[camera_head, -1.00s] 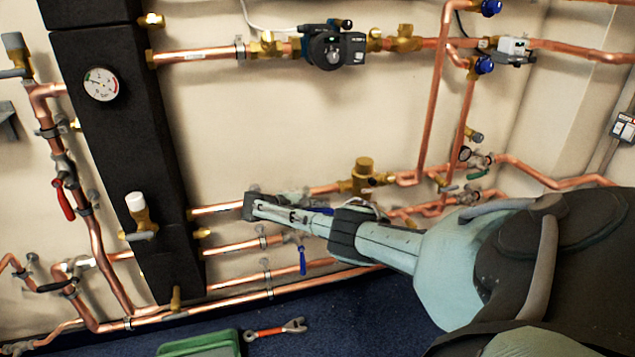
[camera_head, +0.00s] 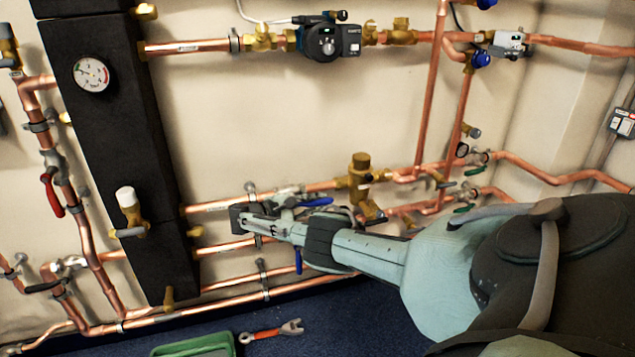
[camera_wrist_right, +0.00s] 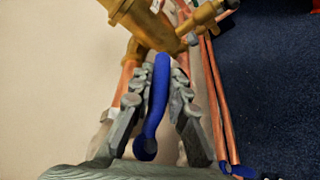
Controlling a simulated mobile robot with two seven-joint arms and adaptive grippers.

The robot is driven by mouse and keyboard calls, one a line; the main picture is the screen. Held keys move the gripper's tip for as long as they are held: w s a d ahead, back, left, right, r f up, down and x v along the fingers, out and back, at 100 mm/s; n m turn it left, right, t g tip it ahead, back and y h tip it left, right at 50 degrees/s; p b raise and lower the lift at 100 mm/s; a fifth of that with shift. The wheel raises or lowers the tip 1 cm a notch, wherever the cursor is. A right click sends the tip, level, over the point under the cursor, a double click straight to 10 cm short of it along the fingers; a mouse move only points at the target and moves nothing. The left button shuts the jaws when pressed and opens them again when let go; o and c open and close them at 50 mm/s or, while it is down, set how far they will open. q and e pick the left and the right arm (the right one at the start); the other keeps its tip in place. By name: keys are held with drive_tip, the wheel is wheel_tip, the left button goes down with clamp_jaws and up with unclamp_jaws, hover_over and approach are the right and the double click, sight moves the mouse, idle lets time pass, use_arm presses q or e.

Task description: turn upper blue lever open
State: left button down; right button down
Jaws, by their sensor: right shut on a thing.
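The upper blue lever (camera_head: 318,202) sits by the valve on the upper copper pipe and lies nearly along it, its free end toward the brass fitting. My right gripper (camera_head: 242,216) is in front of this valve, just below the pipe, and partly hides it. In the right wrist view the blue lever (camera_wrist_right: 158,95) lies lengthwise between the two fingers of my right gripper (camera_wrist_right: 157,105), which is shut on it. The exact finger contact is hard to see. My left gripper is not in view.
A lower blue lever (camera_head: 298,260) hangs below my right gripper. A brass mixing fitting (camera_head: 360,178) stands just right of the lever. A black column (camera_head: 125,150) with a gauge (camera_head: 91,74) is at left. A red wrench (camera_head: 272,332) and a green tray (camera_head: 228,340) lie on the floor.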

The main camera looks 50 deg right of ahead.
drive_tip(key=shift+r, duration=0.1)
drive_tip(key=c, duration=1.5)
unclamp_jaws()
drive_tip(key=shift+o, duration=0.2)
drive_tip(key=v, duration=1.2)
